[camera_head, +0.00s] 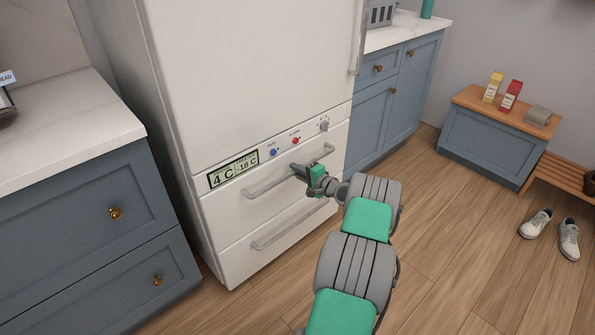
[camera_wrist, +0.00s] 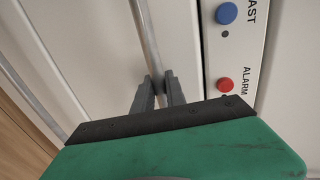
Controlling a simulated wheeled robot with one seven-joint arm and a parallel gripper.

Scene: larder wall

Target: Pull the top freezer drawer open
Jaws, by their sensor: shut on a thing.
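The top freezer drawer (camera_head: 228,213) is the upper of two white drawers at the bottom of the white fridge. Its long grey bar handle (camera_head: 268,183) runs across its front below the control panel. My gripper (camera_head: 301,170) is at the right part of this handle. In the wrist view, the fingers (camera_wrist: 159,90) are shut on the handle bar (camera_wrist: 147,40). The drawer front looks flush with the fridge body. Part of the handle is hidden behind my gripper.
The lower drawer's handle (camera_head: 290,224) runs just below. A panel with a display (camera_head: 233,169), a blue button (camera_head: 274,152) and a red button (camera_head: 295,141) sits above. Blue cabinets (camera_head: 90,225) stand left.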

